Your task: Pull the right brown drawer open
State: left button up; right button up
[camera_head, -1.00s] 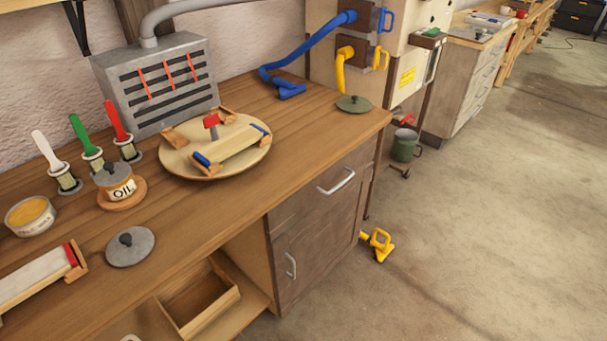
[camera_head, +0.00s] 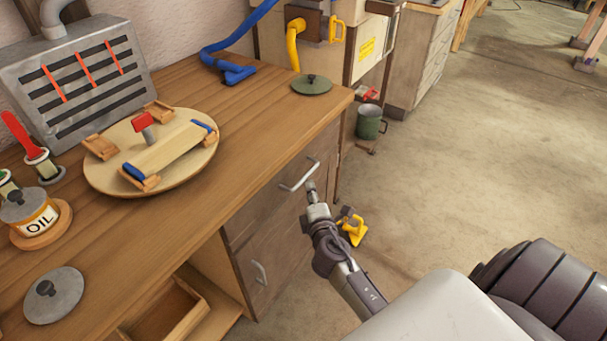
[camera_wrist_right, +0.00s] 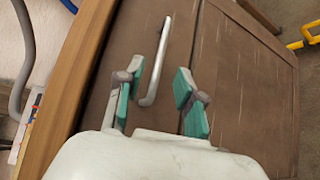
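The right brown drawer (camera_head: 262,206) is under the worktop at its right end, and its front looks flush, so shut. Its silver bar handle (camera_head: 298,178) is also in the right wrist view (camera_wrist_right: 156,62). My right gripper (camera_head: 311,188) is just in front of the handle in the head view. In the wrist view its teal-padded fingers (camera_wrist_right: 160,82) are spread, with the handle's lower end showing between them, nearer the left finger. I cannot tell whether they touch it. My left gripper is not in view.
A brown cupboard door (camera_head: 270,262) with its own handle is below the drawer. An open wooden box (camera_head: 165,312) sits in the bay to its left. A yellow object (camera_head: 354,229) lies on the floor beside the cabinet. The floor (camera_head: 470,180) to the right is clear.

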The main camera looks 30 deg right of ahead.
aim_at(306, 174)
jog(key=x, duration=0.8)
jog(key=shift+w+d+b, duration=0.1)
jog(key=shift+w+b, duration=0.1)
jog(key=shift+b, duration=0.1)
jog(key=shift+f, duration=0.1)
grip_shut()
